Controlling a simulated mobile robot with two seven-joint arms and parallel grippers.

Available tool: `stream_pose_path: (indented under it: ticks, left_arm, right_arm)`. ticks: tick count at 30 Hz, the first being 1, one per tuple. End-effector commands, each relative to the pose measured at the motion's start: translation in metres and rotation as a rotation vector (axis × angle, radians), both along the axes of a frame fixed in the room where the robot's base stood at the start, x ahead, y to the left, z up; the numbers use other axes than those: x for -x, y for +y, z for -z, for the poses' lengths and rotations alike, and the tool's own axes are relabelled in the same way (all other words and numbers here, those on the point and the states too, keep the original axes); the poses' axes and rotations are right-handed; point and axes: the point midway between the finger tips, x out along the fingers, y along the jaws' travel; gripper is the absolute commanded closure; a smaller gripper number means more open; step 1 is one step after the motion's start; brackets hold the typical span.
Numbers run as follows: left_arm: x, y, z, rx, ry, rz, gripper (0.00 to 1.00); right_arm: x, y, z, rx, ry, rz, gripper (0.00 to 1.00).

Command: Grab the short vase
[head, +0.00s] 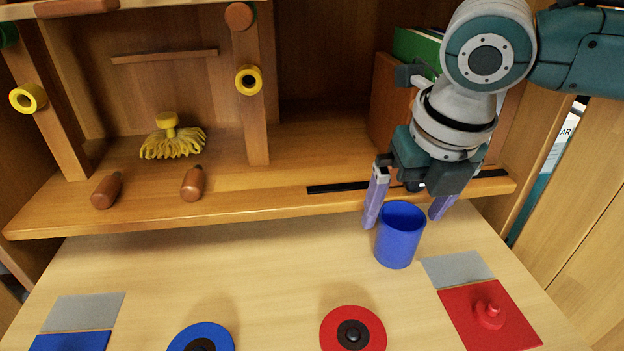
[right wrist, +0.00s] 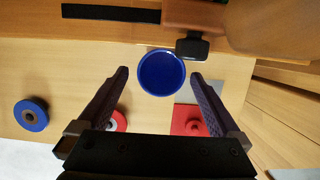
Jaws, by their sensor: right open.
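The short vase appears to be the blue open-topped cylinder (head: 399,236), upright on the light wooden table near the shelf edge. It also shows from above in the right wrist view (right wrist: 161,73), as a round blue shape just beyond the fingertips. My right gripper (head: 408,212) is open, with its purple fingers on either side of the vase's top in the head view. In the right wrist view the fingers (right wrist: 162,78) are spread and nothing is held between them. My left gripper does not show.
A red square with a knob (head: 490,312) and a grey square (head: 457,268) lie right of the vase. A red disc (head: 352,331) and a blue disc (head: 202,340) are at the front. The wooden shelf (head: 290,200) stands close behind. The table's middle is clear.

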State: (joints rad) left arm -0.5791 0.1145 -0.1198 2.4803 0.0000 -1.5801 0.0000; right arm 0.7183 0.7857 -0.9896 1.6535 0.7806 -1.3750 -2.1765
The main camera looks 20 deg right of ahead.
Motion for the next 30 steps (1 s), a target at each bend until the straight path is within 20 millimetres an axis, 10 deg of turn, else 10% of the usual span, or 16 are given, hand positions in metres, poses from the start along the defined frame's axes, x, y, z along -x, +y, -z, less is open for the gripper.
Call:
stream_pose_path:
  ticks: [12, 22, 30]
  left_arm:
    - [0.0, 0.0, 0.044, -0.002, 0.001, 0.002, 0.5]
    - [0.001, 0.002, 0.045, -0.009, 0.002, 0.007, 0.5]
    - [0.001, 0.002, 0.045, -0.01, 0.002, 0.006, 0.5]
  right_arm:
    - [-0.013, -0.005, 0.055, -0.001, 0.0, 0.002, 0.0]
    - [-0.015, -0.006, 0.059, -0.001, -0.001, 0.001, 0.0]
    - [-0.015, -0.006, 0.059, 0.0, -0.001, 0.001, 0.29]
